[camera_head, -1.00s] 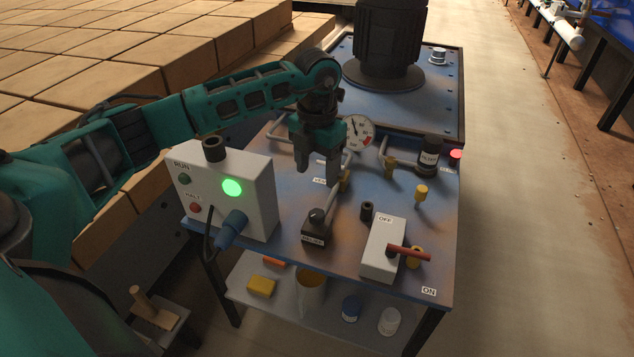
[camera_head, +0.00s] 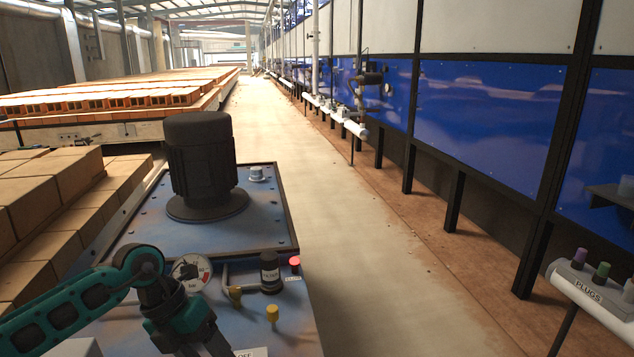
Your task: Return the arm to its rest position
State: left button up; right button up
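My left arm (camera_head: 75,307), teal and black, reaches in from the lower left over the blue bench top (camera_head: 285,325). Its gripper (camera_head: 207,350) hangs down at the bottom edge of the head view, left of the yellow knobs. The fingertips are cut off by the frame, so I cannot see how far apart they are or whether they touch anything. My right arm and gripper are not in view.
A pressure gauge (camera_head: 192,272), a black filter canister (camera_head: 269,272), a red light (camera_head: 294,263) and yellow knobs (camera_head: 272,314) stand close to the arm. A black motor (camera_head: 200,160) is behind. Stacked bricks (camera_head: 60,185) lie left; the aisle (camera_head: 350,230) is clear.

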pick_arm(q)
jog(key=s+d+r+n+t+h+p, duration=0.1)
jog(key=s+d+r+n+t+h, duration=0.1)
jog(key=d+n+h, duration=0.3)
jog(key=s+d+r+n+t+h, duration=0.1)
jog(key=d+r+t+h, duration=0.1)
jog(key=d+h, duration=0.3)
jog(key=s+d+r+n+t+h+p, duration=0.1)
jog(key=s+d+r+n+t+h, duration=0.15)
jog(key=d, duration=0.45)
jog(key=a+f+n+t+y, duration=0.8)
jog(key=a+n+t+y, duration=0.25)
jog(key=n, duration=0.95)
jog(key=s+a+f+n+g+y, duration=0.2)
jog(key=s+f+n+g, duration=0.1)
jog(key=s+f, duration=0.2)
jog(key=s+a+f+n+g+y+p, duration=0.1)
jog(key=s+a+f+n+g+y, duration=0.1)
jog(key=s+f+n, duration=0.2)
notch_tip(320, 180, down, 2)
jog(key=shift+s+a+f+g+y, duration=0.15)
jog(key=shift+s+a+g+y, duration=0.2)
jog(key=shift+s, duration=0.2)
jog(key=shift+c, duration=0.2)
